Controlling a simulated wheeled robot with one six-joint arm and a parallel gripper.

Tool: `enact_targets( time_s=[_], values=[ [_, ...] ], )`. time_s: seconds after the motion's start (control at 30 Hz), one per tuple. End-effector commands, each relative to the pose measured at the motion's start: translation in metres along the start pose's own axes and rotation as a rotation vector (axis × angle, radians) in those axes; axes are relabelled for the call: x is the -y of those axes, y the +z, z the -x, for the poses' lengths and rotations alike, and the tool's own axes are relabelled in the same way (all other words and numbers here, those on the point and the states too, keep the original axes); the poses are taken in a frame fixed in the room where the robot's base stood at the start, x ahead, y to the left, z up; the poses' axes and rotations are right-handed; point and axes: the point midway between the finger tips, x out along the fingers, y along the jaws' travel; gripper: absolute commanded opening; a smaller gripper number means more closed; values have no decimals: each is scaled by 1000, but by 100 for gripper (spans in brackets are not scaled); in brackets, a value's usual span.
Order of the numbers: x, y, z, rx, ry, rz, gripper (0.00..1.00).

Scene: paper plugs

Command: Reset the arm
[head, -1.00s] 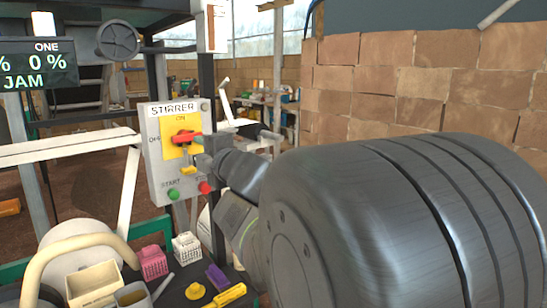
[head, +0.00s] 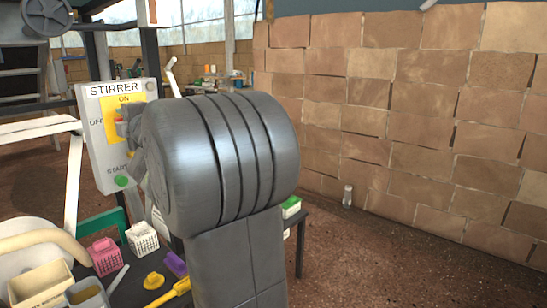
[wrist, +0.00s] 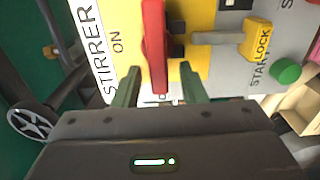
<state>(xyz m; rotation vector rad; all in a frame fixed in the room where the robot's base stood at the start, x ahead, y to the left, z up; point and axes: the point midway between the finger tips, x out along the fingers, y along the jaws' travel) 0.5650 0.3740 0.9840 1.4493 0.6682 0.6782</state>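The grey stirrer switch box (head: 97,150) stands at the left in the head view, with a yellow plate and a red switch handle (head: 121,129). In the wrist view the red handle (wrist: 155,45) lies between the two green fingers of my gripper (wrist: 160,80). The fingers are apart, with a gap visible on each side of the handle. A yellow lock piece (wrist: 257,40) is right of the handle. The green start button (wrist: 287,70) also shows in the head view (head: 121,181). My arm hides most of my gripper and the box's right side in the head view.
A bench with a pink basket (head: 104,256), a white basket (head: 142,237), a cream bin (head: 40,285) and yellow and purple pieces is at lower left. A brick wall (head: 400,110) stands at the right. Brown floor in front of it is mostly clear.

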Motion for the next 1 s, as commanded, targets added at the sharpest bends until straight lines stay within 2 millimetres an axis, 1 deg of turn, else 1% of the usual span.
enact_targets(
  time_s=[0.33, 0.47, 0.57, 0.67, 1.0],
  values=[
    [0, 0, 1, 0, 0, -6, 38],
    [0, 0, 7, 0, 0, -3, 38],
    [-2, 0, 19, 0, 1, 0, 38],
    [-2, 0, 36, 1, 0, -1, 38],
    [-3, 1, 99, 2, 0, 1, 38]
  ],
)
